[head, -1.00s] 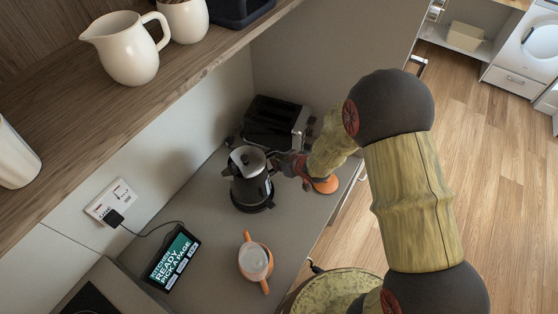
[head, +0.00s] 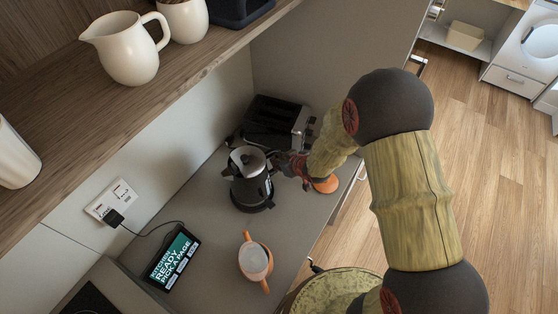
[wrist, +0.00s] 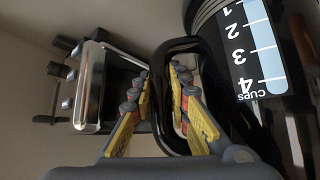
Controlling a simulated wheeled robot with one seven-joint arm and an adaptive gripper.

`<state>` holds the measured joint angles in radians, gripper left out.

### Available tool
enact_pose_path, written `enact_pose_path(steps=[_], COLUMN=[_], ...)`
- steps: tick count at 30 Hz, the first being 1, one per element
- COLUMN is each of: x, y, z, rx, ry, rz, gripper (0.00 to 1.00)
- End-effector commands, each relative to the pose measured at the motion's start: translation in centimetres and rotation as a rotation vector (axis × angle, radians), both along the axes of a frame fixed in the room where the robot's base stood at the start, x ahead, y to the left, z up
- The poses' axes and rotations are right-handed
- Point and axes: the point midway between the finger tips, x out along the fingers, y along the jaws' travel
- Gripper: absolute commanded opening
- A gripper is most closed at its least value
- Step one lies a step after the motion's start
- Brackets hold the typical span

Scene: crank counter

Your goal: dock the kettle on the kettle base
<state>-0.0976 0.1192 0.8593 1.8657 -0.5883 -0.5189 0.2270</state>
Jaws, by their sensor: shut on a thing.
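The kettle (head: 250,188), black with a grey lid, stands upright near the middle of the counter. In the wrist view its dark body (wrist: 215,65), with a white-numbered cups scale, fills the right side. My gripper (wrist: 160,80) is shut on the kettle's black loop handle (wrist: 165,50), with a finger on each side of it. In the head view my gripper (head: 284,166) reaches the handle from the right. The kettle base is not clearly separate from the dark foot of the kettle; I cannot tell whether the kettle is seated on it.
A black and chrome toaster (head: 275,125) stands close behind the kettle. A round orange thing (head: 326,185) lies partly under my arm. An orange-handled pot (head: 256,262) and a tablet (head: 173,258) with a cable are nearer. The shelf (head: 90,110) overhangs at upper left.

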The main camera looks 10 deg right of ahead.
Motion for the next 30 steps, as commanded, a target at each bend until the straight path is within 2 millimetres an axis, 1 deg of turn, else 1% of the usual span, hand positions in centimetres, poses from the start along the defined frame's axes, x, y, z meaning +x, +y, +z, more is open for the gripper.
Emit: enact_pose_path(steps=[2,27,28,30], x=[0.2,0.3,0.3,0.2], y=[0.0,0.0,0.0,0.0], z=[0.2,-1.0,-1.0,-1.0], rx=[0.003,0.003,0.003,0.002], ry=[-0.006,-0.006,-0.006,-0.006], rz=[-0.001,-0.001,-0.001,-0.001], gripper=[0.0,0.0,0.19,0.23])
